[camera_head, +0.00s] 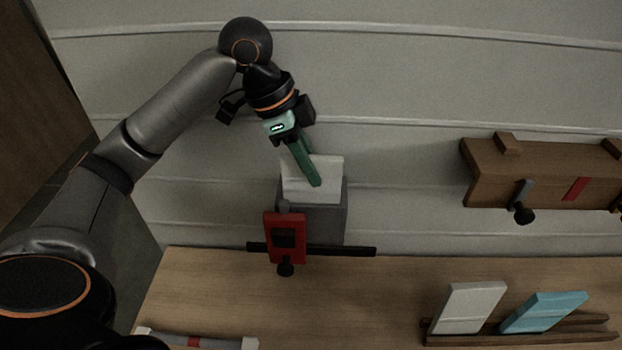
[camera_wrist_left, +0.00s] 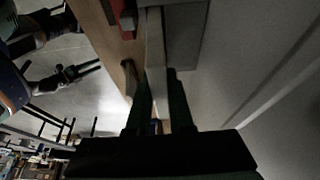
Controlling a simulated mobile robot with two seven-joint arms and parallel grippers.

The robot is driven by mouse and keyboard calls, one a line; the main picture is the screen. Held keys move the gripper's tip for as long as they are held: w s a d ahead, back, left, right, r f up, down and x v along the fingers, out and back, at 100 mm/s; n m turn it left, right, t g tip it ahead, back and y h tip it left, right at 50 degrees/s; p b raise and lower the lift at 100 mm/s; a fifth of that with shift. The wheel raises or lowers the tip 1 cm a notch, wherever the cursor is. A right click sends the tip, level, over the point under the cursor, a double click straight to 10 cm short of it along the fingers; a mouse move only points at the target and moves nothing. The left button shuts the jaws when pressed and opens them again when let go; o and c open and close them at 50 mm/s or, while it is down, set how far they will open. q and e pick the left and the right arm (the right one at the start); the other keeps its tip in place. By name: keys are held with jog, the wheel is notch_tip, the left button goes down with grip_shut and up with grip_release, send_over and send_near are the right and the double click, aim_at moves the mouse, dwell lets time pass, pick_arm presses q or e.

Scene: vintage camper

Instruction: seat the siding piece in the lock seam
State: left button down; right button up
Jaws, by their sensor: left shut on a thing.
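My left gripper (camera_head: 318,184) reaches down from the upper left, its green fingers shut on a pale siding piece (camera_head: 328,172). In the left wrist view the siding piece (camera_wrist_left: 156,52) is a thin light strip running between the two dark fingers (camera_wrist_left: 160,72). The piece is at the top of a grey block (camera_head: 325,222) by the wall; whether it sits in a groove there is hidden. I cannot make out the lock seam itself. My right gripper (camera_wrist_left: 99,65) shows only in the left wrist view, at the left, with its two fingers apart and empty.
A red clamp (camera_head: 284,226) on a black bar (camera_head: 350,251) stands in front of the block. A wooden rack (camera_head: 520,338) holds a white panel (camera_head: 470,308) and a cyan panel (camera_head: 543,311). A brown wooden shelf (camera_head: 540,180) is on the wall at right. The middle of the wooden bench (camera_head: 370,300) is clear.

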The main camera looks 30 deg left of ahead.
pick_arm(q)
jog(key=shift+f, duration=1.2)
jog(key=c, duration=0.8)
grip_release()
jog(key=shift+f, duration=0.1)
jog(key=p+v, duration=0.1)
jog(key=v, duration=1)
jog(key=shift+p, duration=0.35)
jog(key=shift+s+a+r, duration=0.1)
jog(key=shift+a+r, duration=0.05)
jog(key=shift+r, duration=0.5)
jog(key=shift+f, duration=0.1)
